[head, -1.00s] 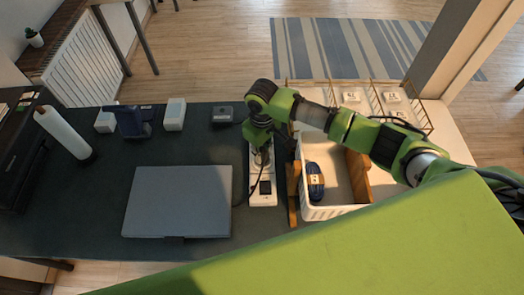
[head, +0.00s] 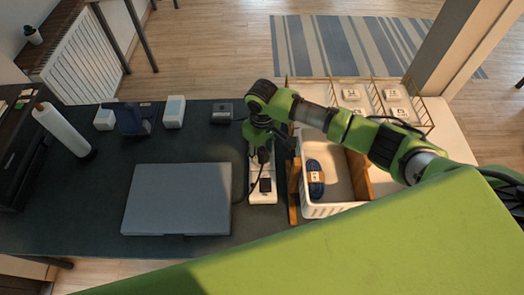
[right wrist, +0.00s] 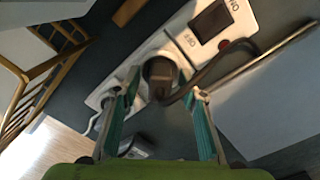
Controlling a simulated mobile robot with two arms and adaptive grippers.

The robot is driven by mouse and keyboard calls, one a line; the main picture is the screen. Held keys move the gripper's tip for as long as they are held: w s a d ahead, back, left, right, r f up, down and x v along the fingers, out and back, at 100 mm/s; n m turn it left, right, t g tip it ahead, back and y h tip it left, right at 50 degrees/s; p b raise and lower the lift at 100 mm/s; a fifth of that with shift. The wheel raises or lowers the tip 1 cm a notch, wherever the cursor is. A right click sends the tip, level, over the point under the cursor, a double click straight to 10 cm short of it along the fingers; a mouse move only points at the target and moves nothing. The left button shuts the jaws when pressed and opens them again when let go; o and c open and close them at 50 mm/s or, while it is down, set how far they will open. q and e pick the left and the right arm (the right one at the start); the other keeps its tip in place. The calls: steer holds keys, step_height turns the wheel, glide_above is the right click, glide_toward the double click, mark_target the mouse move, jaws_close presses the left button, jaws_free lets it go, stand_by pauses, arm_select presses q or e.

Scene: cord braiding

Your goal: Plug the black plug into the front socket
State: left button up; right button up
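The black plug (right wrist: 161,76) stands at a round socket of the white power strip (right wrist: 228,18), and its cord bends off to the right in the right wrist view. It looks seated there, but its underside is hidden. In the head view the power strip (head: 263,196) lies lengthwise on the desk, its black switch at the near end; the plug (head: 263,156) is partly covered by my gripper. My right gripper (right wrist: 163,88) is open, with one finger on each side of the plug and a visible gap to it. My left gripper is not in view.
A closed grey laptop (head: 177,200) lies left of the strip. A wooden rail and a white basket (head: 335,209) holding a blue cord bundle (head: 315,178) stand close on the right.

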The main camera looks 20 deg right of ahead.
step_height(320, 180, up, 12)
stand_by(0.6)
